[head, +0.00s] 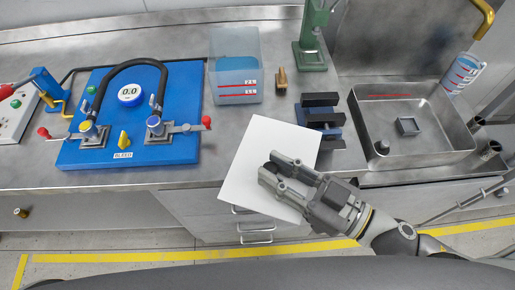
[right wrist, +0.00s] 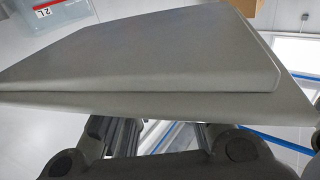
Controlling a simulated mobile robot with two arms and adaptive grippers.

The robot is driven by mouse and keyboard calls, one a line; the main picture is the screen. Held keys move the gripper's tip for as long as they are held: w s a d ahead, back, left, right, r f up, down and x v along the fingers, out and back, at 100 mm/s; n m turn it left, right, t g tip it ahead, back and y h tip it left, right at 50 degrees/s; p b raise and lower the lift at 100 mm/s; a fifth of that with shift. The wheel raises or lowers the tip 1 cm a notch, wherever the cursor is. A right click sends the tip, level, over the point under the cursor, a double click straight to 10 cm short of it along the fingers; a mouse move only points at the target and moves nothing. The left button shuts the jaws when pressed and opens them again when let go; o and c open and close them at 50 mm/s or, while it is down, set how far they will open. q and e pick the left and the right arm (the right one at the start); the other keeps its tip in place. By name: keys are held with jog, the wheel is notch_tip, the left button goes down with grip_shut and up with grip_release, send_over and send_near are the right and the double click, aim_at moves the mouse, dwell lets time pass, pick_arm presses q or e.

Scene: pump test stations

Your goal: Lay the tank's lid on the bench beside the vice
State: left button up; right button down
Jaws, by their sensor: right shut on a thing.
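The tank's lid (head: 262,145) is a flat white square plate in the head view. My right gripper (head: 274,172) is shut on it near its front edge. The lid appears across the bench's front edge, left of the vice; I cannot tell its height above the bench. In the right wrist view the lid (right wrist: 150,50) looks grey and fills the middle, above the gripper fingers (right wrist: 160,135). The clear tank (head: 235,75), with a red line and 2 L mark, stands open behind the lid. The vice (head: 320,115) has dark jaws and a blue body. My left gripper is not in view.
The steel bench (head: 215,170) has a narrow bare strip between the blue pump panel (head: 185,90) and the lid. A small brass fitting (head: 282,80) and a green stand (head: 310,50) are behind the vice. A sink tray (head: 455,140) lies right of it.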

aim_at(271, 162)
jog(key=shift+w+a+f+b, duration=0.15)
jog(key=shift+w+f+b, duration=0.45)
jog(key=shift+w, duration=0.2)
jog(key=shift+w+a+f+b, duration=0.1)
jog(key=shift+w+f+b, duration=0.05)
jog(key=shift+w+b, duration=0.35)
jog(key=shift+w+a+f+b, duration=0.1)
jog(key=shift+w+f+b, duration=0.05)
jog(key=shift+w+b, duration=0.25)
jog(key=w, duration=0.2)
jog(key=w+f, duration=0.1)
jog(key=shift+w+a, duration=0.25)
jog(key=shift+a, duration=0.15)
jog(key=w+f, duration=0.2)
jog(key=f, duration=0.1)
jog(key=w+a+f, duration=0.1)
jog(key=w+f, duration=0.1)
jog(key=shift+w+a+f+b, duration=0.1)
jog(key=shift+w+f+b, duration=0.25)
jog(key=shift+w+f, duration=0.25)
jog(key=shift+f, duration=0.1)
jog(key=shift+w+a+f+b, duration=0.15)
jog(key=shift+f+b, duration=0.8)
jog(key=shift+f, duration=0.75)
